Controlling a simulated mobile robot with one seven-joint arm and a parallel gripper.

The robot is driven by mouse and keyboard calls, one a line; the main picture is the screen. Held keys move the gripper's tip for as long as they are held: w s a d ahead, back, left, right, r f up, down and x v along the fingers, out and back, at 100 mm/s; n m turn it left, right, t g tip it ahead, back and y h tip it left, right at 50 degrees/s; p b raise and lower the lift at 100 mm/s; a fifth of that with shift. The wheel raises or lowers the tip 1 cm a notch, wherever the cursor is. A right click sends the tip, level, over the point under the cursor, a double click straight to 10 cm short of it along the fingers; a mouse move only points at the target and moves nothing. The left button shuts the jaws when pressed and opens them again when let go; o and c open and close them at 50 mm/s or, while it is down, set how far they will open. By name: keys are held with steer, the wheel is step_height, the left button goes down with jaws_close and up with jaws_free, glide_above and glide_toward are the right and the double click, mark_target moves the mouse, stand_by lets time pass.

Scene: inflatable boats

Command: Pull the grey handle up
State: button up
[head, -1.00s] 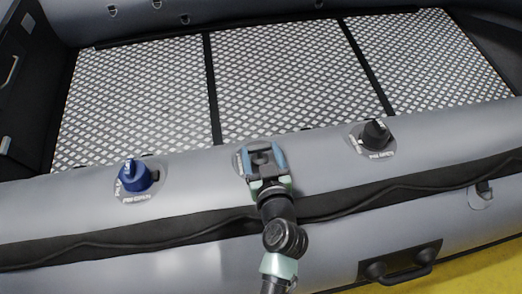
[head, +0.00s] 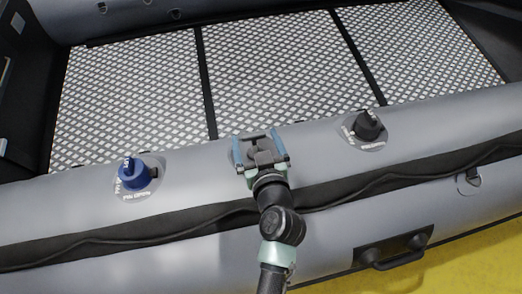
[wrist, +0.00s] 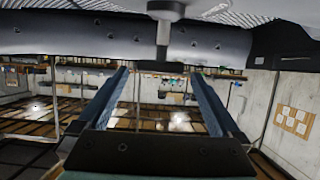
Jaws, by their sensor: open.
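My gripper (head: 259,148) is over the near grey tube of the boat, between a blue valve knob (head: 134,173) and a black valve knob (head: 368,126). Its fingers are apart and nothing is held. In the wrist view, my gripper (wrist: 160,72) has its two blue-grey fingers spread. A pale grey piece with a round top and a narrow stem, probably the grey handle (wrist: 163,34), shows at top centre, in line with the gap between the fingers. I cannot tell how near it is. In the head view my gripper covers that spot, so the handle is hidden.
The near grey tube (head: 80,205) carries a black band (head: 350,190). A black carry handle (head: 395,250) is on its outer side. The patterned boat floor (head: 270,75) lies beyond and is clear. Yellow ground (head: 470,235) shows at lower right.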

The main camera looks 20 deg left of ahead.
steer(key=p+v, duration=0.1)
steer(key=v, duration=1.1)
steer(key=shift+r, duration=0.2)
steer(key=shift+s+d, duration=0.1)
steer(key=shift+s, duration=0.05)
